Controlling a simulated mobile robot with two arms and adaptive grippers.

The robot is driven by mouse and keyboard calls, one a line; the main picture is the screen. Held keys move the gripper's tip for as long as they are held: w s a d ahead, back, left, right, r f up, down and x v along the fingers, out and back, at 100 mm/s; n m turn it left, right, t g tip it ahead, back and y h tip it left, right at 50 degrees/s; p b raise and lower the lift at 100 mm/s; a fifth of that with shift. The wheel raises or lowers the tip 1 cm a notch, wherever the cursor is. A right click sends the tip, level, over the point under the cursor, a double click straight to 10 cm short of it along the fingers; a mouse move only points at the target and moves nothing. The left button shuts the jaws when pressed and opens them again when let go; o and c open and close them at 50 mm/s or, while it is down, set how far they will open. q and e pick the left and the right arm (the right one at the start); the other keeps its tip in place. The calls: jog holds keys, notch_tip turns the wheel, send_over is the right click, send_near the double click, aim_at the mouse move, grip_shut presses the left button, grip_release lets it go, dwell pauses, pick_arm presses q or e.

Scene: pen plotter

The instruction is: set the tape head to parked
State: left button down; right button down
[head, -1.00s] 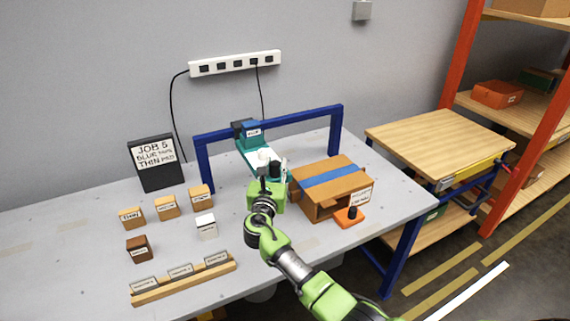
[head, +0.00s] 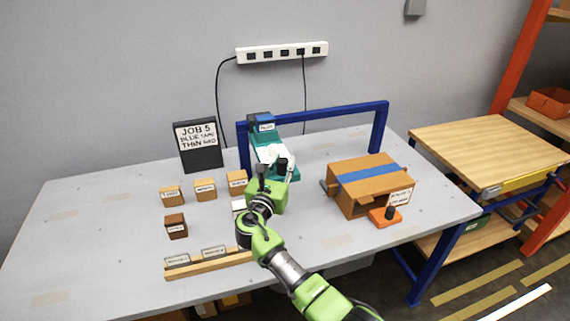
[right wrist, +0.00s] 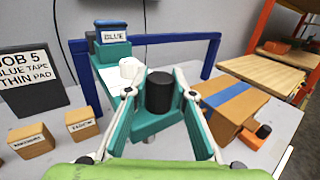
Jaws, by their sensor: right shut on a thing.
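The teal tape head (head: 275,160), with a blue block labelled BLUE on top (right wrist: 113,34), is at the left end of the blue gantry frame (head: 330,113). A white roller (right wrist: 130,68) and a black knob (right wrist: 160,93) are on its near side. My right gripper (right wrist: 160,110) is shut on the black knob, with one finger on each side of it. In the head view my right gripper (head: 273,180) hides part of the tape head's near end. My left gripper is not in view.
A carton with a blue tape strip (head: 368,183) and an orange block with a black knob (head: 386,216) stand to the right. A JOB 5 sign (head: 198,146), several small labelled blocks and a wooden rail (head: 210,262) are to the left. A white block is partly hidden behind my arm.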

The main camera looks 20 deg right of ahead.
jog(key=shift+a+f, duration=0.15)
jog(key=shift+a, duration=0.1)
jog(key=c, duration=1.8)
grip_release()
jog(key=shift+o, duration=0.5)
jog(key=shift+a, duration=0.15)
jog(key=shift+s, duration=0.15)
jog(key=v, duration=1.1)
jog(key=shift+s+a, duration=0.2)
jog(key=shift+s, duration=0.1)
